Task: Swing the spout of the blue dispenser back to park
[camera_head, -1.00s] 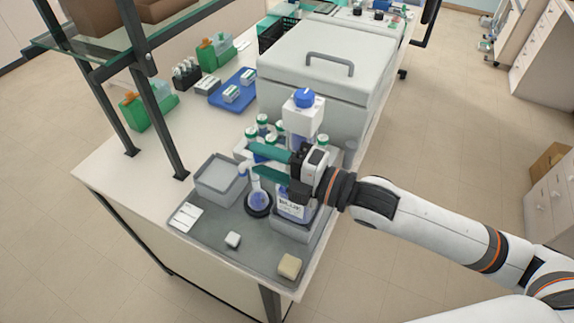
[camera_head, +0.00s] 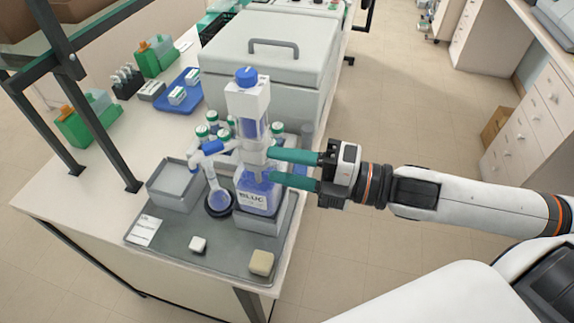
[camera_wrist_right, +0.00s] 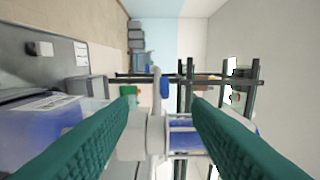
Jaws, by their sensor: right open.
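The blue dispenser is a clear bottle of blue liquid (camera_head: 258,194) labelled "BLUE", with a white pump body and blue cap (camera_head: 246,77). Its spout (camera_head: 211,148) reaches left from the pump; its white tip hangs near the mouth of a small flask of blue liquid (camera_head: 219,198). My right gripper (camera_head: 270,166) is open, its teal fingertips at the right side of the pump's neck. In the right wrist view my open fingers (camera_wrist_right: 160,110) lie either side of the white pump (camera_wrist_right: 131,137), with the spout (camera_wrist_right: 155,88) beyond. I cannot tell whether they touch it. My left gripper is out of view.
The dispenser stands on a grey tray (camera_head: 176,241) with an open container (camera_head: 150,186), a white card (camera_head: 144,230) and two small blocks. Green-capped bottles stand behind. A large grey lidded box (camera_head: 285,75) is behind right. A dark shelf frame stands left.

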